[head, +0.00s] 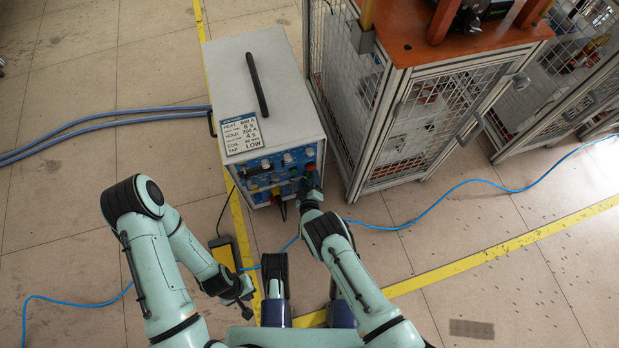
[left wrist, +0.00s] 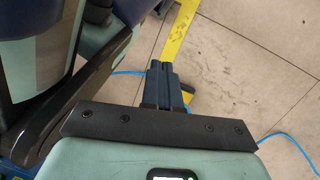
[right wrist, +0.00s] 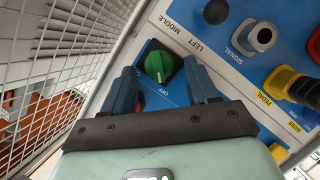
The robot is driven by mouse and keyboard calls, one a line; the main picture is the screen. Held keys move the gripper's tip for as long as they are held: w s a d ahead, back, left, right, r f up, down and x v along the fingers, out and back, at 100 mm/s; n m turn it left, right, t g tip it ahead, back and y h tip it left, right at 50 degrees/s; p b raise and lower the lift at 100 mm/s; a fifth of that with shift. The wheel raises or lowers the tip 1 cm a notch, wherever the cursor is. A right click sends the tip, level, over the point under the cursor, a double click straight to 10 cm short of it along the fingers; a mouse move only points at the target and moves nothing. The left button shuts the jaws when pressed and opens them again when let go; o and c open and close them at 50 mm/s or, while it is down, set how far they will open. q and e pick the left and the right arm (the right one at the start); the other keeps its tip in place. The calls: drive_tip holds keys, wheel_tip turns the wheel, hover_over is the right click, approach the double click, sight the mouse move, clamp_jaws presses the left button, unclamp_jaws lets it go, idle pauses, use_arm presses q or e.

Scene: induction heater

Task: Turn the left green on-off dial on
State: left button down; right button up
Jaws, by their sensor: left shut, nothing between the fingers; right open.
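The induction heater (head: 225,70) is a grey cabinet with a blue control panel, standing ahead of me in the head view. In the right wrist view a round green dial (right wrist: 160,63) sits on a black square plate, near the printed words LEFT and OFF. Its white mark appears to point toward OFF. My right gripper (right wrist: 163,75) is open, one finger on each side of the dial; contact cannot be told. In the head view my right gripper (head: 309,185) is at the panel's right side. My left gripper (left wrist: 162,70) is shut and empty, low over the floor, away from the heater.
A metal mesh cage (head: 345,90) with an orange top stands close to the heater's right. A yellow pedal (head: 223,254) lies on the floor near my left arm. Blue cables (head: 420,215) cross the floor. Other connectors, including a yellow one (right wrist: 285,82), sit near the dial.

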drive_tip(key=c, duration=1)
drive_tip(key=shift+w+d+r+m+g+y+p, duration=0.1)
drive_tip(key=shift+d+m+g+y+p, duration=0.1)
drive_tip(key=shift+m+p, duration=0.25)
drive_tip(key=shift+d+r+m+g+y+p, duration=0.1)
drive_tip(key=shift+m+y+p, duration=0.1)
drive_tip(key=shift+m, duration=0.45)
use_arm(q)
drive_tip(key=shift+b, duration=0.65)
use_arm(e)
drive_tip(key=shift+w+d+f+m+g+y, duration=0.1)
drive_tip(key=shift+d+m+g+y, duration=0.2)
drive_tip(key=shift+m+y, duration=1.1)
drive_tip(key=shift+w+d+f+m+g+y, duration=0.1)
drive_tip(key=shift+d+m+g+y, duration=0.2)
drive_tip(key=shift+m+y, duration=1.1)
drive_tip(key=shift+w+d+m+g+y, duration=0.15)
drive_tip(key=shift+m+g+y, duration=0.35)
drive_tip(key=shift+m, duration=1.7)
drive_tip(key=shift+s, duration=0.1)
